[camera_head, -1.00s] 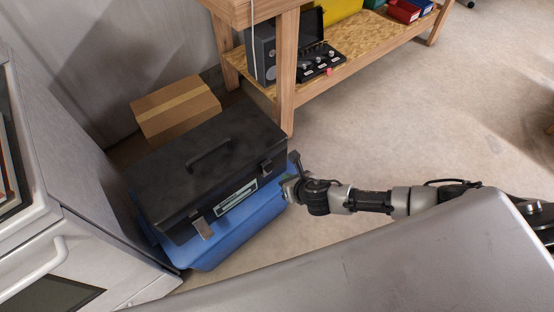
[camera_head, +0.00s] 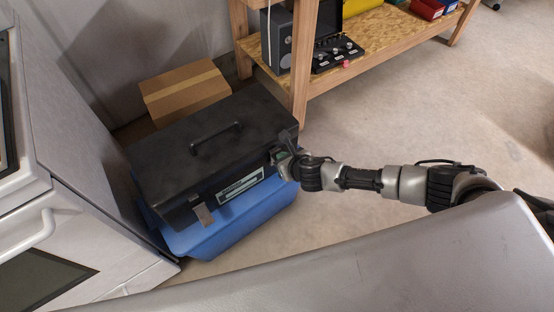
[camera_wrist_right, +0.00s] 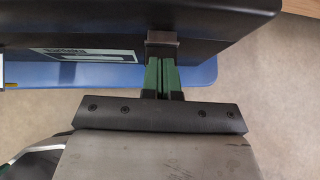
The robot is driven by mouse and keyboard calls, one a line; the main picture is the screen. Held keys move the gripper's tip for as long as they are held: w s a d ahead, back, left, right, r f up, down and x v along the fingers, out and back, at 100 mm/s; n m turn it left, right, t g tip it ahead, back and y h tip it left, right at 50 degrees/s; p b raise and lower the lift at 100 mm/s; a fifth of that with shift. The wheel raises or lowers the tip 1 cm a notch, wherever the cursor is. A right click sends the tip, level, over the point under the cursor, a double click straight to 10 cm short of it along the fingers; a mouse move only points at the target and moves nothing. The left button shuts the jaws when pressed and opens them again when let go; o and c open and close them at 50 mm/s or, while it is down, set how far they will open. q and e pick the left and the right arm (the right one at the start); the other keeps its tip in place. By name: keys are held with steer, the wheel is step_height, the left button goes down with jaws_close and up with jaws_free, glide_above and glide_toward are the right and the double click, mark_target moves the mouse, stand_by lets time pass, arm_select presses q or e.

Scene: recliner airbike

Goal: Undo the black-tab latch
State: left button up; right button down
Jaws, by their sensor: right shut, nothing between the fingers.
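A black toolbox (camera_head: 190,160) with a top handle (camera_head: 216,138) stands on a blue bin (camera_head: 225,224). Its front has a white label (camera_head: 240,186) and a lighter latch tab (camera_head: 204,215) at the left. My right gripper (camera_head: 280,158) is at the right end of the toolbox front. In the right wrist view, the closed green fingers (camera_wrist_right: 161,66) point at a black-tab latch (camera_wrist_right: 162,40), with their tips at its lower edge. Nothing shows between the fingers; whether they touch the tab I cannot tell. In the head view the gripper largely hides this latch. My left gripper is not in view.
A cardboard box (camera_head: 184,91) sits behind the toolbox. A white appliance (camera_head: 85,150) stands close on the left. A wooden workbench (camera_head: 305,70) stands behind at the right, with a speaker (camera_head: 278,40) on its shelf. Floor at the right is clear.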

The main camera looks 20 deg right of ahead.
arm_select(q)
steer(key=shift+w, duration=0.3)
arm_select(e)
steer(key=shift+f, duration=0.25)
arm_select(q)
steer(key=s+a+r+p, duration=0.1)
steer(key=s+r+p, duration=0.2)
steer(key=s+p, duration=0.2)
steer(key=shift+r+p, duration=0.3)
steer(key=shift+p, duration=0.15)
arm_select(e)
steer(key=s+r, duration=0.2)
steer(key=r, duration=0.1)
steer(key=s+d+r, duration=0.1)
steer(key=shift+r, duration=0.4)
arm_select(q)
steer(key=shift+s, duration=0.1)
